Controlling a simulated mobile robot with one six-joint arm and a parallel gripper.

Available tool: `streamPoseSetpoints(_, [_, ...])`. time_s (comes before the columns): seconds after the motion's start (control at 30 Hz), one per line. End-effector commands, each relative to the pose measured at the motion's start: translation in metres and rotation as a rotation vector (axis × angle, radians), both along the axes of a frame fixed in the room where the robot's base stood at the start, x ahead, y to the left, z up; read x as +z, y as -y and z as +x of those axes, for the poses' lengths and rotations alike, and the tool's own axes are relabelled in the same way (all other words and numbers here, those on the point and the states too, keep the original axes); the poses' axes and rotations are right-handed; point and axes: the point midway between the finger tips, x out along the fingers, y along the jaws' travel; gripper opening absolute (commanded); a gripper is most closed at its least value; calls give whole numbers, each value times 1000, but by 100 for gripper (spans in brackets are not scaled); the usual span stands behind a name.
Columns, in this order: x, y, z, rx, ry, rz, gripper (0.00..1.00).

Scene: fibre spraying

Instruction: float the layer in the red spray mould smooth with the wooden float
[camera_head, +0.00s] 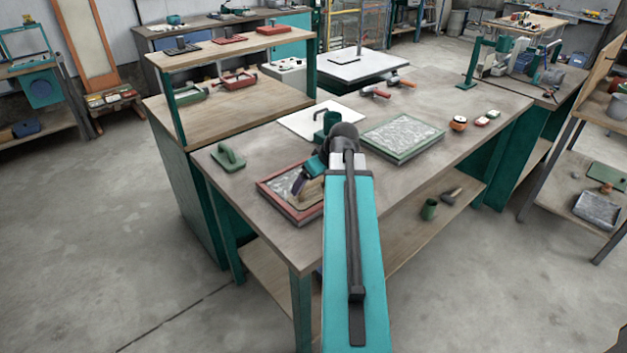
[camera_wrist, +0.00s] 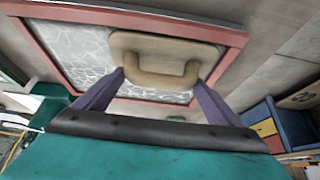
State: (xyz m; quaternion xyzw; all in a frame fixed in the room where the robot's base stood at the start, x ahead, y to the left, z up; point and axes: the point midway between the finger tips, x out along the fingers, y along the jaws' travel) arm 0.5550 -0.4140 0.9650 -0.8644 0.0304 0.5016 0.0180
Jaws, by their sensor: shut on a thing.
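The red spray mould (camera_head: 274,203) lies on the near part of the workbench, partly hidden by my arm in the head view. In the wrist view its red rim (camera_wrist: 130,15) frames a grey-white layer (camera_wrist: 82,52) with a web of pale fibres. The wooden float (camera_wrist: 142,43) is over the layer, towards one rim; whether it touches the layer is unclear. My gripper (camera_wrist: 160,80) is shut on the float's handle, its purple fingers at either end. In the head view the float (camera_head: 313,188) shows beside my gripper (camera_head: 305,178).
A green-rimmed mould (camera_head: 372,145) with a similar layer lies right of my arm. A green float (camera_head: 229,158) stands left of the red mould. A white board (camera_head: 300,122) lies behind. Small tools and pots sit at the right. The bench's front left is clear.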

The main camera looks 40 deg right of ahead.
Motion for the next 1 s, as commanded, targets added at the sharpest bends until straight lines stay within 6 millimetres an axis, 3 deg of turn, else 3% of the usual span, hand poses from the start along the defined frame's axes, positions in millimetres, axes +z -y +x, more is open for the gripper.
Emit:
streamPoseSetpoints(0.37, [1, 1, 1, -1, 2, -1, 63])
streamPoseSetpoints(0.7, [-1, 17, 0, -1, 2, -1, 63])
streamPoseSetpoints(1.0, [-1, 19, -1, -1, 1, 0, 63])
